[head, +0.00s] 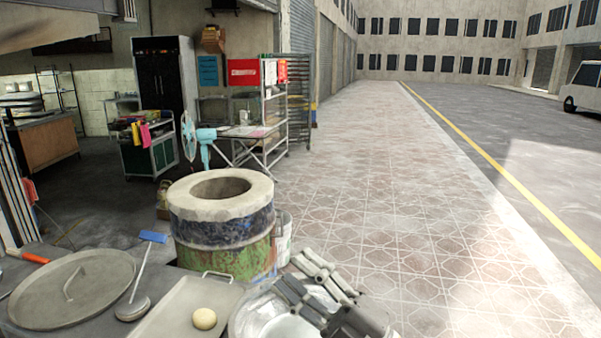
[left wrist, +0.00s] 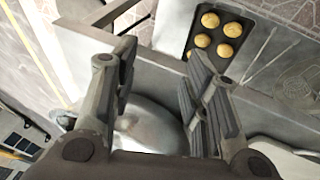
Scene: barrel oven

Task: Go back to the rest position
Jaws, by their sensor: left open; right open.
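A metal bowl (left wrist: 150,125) lies beyond and between those fingers. The barrel oven (head: 222,243) stands upright behind the worktop, with its round top opening uncovered.
On the worktop are a round lid (head: 90,296), a ladle (head: 133,309) with a blue end, and a tray (head: 172,318) with a dough ball (head: 204,319). A dark tin (left wrist: 193,41) with several golden buns shows in the left wrist view. The pavement (head: 400,220) at right is clear.

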